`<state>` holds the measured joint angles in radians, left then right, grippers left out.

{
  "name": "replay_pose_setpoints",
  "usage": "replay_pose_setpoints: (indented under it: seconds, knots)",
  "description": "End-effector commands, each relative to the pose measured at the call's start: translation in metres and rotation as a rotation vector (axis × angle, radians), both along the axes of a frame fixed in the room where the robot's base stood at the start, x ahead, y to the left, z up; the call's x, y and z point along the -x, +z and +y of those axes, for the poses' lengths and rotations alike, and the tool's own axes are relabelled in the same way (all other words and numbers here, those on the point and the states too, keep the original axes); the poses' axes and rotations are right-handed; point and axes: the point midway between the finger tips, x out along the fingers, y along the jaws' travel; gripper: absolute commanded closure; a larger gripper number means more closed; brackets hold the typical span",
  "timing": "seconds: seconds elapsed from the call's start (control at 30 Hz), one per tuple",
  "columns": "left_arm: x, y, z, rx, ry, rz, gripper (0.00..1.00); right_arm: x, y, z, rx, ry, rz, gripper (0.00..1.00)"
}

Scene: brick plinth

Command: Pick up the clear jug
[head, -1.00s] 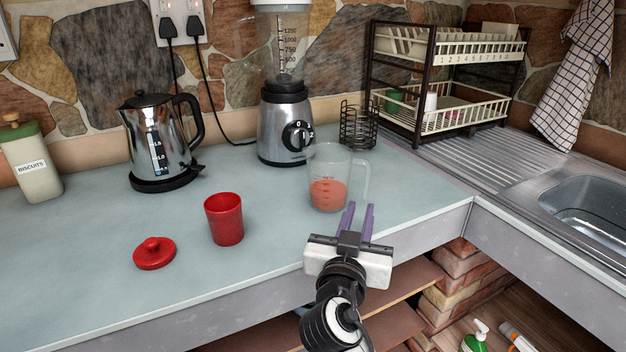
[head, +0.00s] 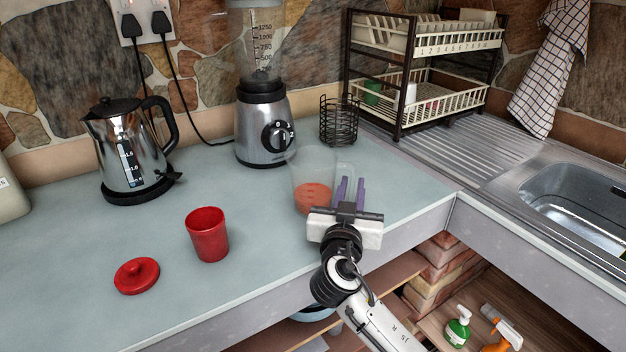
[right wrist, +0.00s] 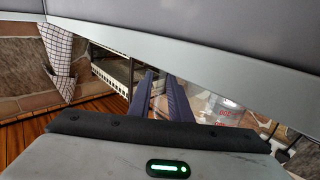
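The clear jug (head: 313,172) stands upright on the counter in front of the blender, with orange-red liquid in its lower part. Its handle is on the right side. My right gripper (head: 350,186) is at the handle side of the jug, its purple fingers pointing at the back of the counter. The fingers are parted and nothing shows held between them. They overlap the handle in the head view; I cannot tell whether they touch it. In the right wrist view the jug (right wrist: 226,108) shows to the right of the parted fingers (right wrist: 158,88). My left gripper is not in view.
A blender (head: 263,125) and a wire holder (head: 339,122) stand behind the jug. A red cup (head: 207,236), a red lid (head: 136,275) and a kettle (head: 130,150) are left. A dish rack (head: 425,105) and sink (head: 580,200) are right.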

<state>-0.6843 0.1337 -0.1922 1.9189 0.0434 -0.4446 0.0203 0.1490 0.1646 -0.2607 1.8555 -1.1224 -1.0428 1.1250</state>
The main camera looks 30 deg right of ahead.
Motion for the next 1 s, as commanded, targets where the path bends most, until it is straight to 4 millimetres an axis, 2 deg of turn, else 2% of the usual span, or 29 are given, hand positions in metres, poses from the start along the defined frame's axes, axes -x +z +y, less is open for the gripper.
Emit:
replay_pose_setpoints:
  seconds: [0.07, 0.2, 1.0]
  knots:
    - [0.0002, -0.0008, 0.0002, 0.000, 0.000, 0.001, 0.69, 0.0000, -0.0002, 0.0002, 0.000, 0.000, 0.000, 0.82]
    - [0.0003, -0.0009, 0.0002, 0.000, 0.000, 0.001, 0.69, 0.0000, -0.0001, 0.0004, 0.000, 0.001, 0.000, 1.00]
    - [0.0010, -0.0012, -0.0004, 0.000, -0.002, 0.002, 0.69, 0.0008, -0.0034, -0.0004, 0.004, -0.003, 0.010, 1.00]
